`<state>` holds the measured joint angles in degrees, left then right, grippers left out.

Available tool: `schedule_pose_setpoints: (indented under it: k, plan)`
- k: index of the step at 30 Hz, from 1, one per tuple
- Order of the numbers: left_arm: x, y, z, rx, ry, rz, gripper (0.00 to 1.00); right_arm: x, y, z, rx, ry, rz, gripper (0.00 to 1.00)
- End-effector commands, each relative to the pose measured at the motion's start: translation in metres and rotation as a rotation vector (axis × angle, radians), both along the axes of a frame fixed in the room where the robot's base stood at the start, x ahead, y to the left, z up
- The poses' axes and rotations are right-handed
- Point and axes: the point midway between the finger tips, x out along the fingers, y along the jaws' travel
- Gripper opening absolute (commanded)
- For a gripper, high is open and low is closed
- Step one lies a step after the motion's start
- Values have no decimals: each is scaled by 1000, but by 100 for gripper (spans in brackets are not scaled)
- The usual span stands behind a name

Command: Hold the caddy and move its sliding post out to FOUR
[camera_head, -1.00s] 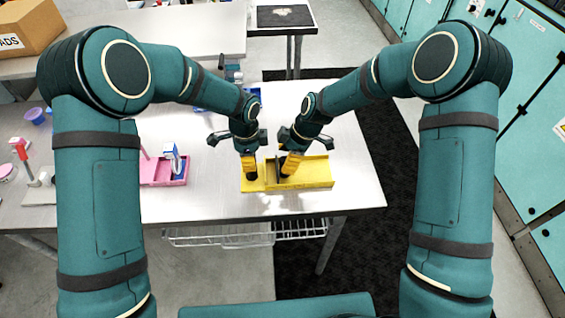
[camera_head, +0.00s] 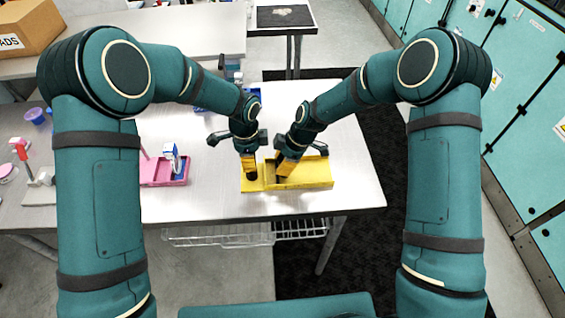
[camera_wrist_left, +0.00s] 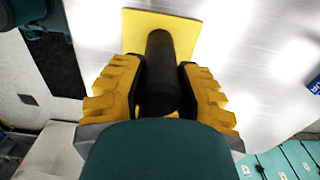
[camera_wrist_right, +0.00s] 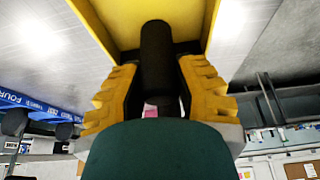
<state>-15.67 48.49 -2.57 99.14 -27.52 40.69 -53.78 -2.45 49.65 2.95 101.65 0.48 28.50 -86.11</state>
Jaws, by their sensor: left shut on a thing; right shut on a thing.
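The yellow caddy (camera_head: 315,182) lies near the table's front edge, a flat left end beside a walled tray. My left gripper (camera_head: 251,170) is shut on a black upright post at the caddy's left end; this post (camera_wrist_left: 160,70) stands on a yellow plate in the left wrist view. My right gripper (camera_head: 282,170) is shut on another black post inside the tray, towards its left end. That post (camera_wrist_right: 156,55) shows between the fingers in the right wrist view, with yellow walls on both sides. In the head view the fingers mostly hide both posts.
A pink caddy (camera_head: 165,184) with a blue-and-white item stands to the left. A blue thing with FOUR lettering (camera_wrist_right: 38,103) shows at the left of the right wrist view. The table (camera_head: 352,165) is clear right of the yellow caddy.

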Motion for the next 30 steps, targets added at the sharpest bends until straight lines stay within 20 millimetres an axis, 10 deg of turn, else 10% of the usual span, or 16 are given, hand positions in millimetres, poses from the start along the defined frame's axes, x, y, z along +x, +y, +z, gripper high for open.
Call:
schedule_pose_setpoints:
  k: [15,27,28,30]
  plan:
    - [-1,0,-1,1,3,-1,0,0,-72,-3,-2,4,-4,0]
    - [-1,0,-1,1,3,-1,0,-1,-80,-3,-3,4,-2,0]
    - [-1,0,-1,1,3,-1,0,-1,-80,-3,-3,4,-2,40]
    - [-1,0,-1,1,3,-1,0,-1,-80,-3,-3,4,-1,63]
